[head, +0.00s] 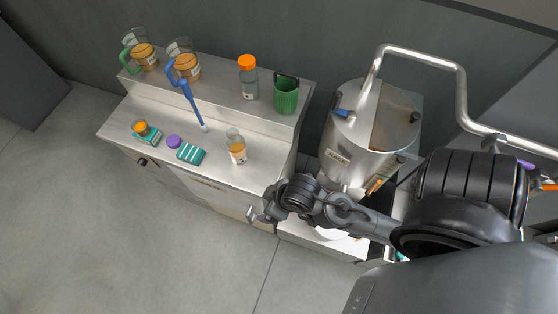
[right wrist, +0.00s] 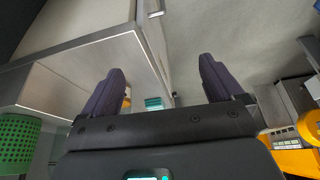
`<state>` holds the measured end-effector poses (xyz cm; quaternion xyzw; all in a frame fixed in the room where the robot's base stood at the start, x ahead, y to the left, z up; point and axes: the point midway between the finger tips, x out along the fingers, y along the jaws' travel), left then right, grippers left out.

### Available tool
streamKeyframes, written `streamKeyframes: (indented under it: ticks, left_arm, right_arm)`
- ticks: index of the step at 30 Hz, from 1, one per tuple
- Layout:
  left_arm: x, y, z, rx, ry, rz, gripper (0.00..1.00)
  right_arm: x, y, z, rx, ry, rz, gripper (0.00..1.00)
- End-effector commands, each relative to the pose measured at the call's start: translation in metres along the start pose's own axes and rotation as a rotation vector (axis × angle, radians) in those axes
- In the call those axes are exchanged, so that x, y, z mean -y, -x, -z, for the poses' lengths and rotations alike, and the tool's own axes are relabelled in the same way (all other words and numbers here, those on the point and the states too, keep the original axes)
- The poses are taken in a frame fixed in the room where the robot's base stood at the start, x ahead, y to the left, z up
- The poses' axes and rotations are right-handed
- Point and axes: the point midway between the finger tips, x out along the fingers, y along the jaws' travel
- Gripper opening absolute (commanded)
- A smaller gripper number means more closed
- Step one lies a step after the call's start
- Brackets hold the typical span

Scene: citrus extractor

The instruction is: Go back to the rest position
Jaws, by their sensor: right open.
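My right gripper (head: 266,205) hangs in front of the right end of the steel bench, beside its cabinet handle (head: 251,214). Its arm reaches in from the right in the head view. In the right wrist view its two dark purple fingers (right wrist: 161,66) stand wide apart with nothing between them. My left gripper is in neither view.
The steel bench (head: 228,174) carries jars, a purple cap (head: 174,141) and teal pieces. Its raised shelf holds jugs, an orange-capped bottle (head: 248,78) and a green cup (head: 286,95). The extractor tank (head: 350,145) stands right. Open floor (head: 150,255) lies in front.

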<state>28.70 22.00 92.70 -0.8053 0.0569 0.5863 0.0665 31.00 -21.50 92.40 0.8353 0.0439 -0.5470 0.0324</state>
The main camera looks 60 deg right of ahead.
Motion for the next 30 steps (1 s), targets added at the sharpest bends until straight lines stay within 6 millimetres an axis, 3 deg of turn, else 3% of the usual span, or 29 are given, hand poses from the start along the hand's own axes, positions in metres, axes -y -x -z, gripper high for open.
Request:
streamKeyframes:
  ticks: [6,19,25,30]
  left_arm:
    - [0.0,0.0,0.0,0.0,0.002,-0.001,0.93]
    - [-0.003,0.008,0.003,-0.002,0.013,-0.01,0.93]
    - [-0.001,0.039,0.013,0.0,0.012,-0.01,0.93]
    - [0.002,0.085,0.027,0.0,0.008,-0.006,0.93]
  right_arm:
    - [-0.001,0.013,-0.021,0.1,0.063,-0.006,0.94]
    - [-0.001,0.021,-0.018,0.101,0.064,-0.006,0.94]
    - [-0.001,0.051,-0.004,0.101,0.064,-0.006,0.94]
    - [-0.001,0.095,0.015,0.102,0.064,-0.005,0.94]
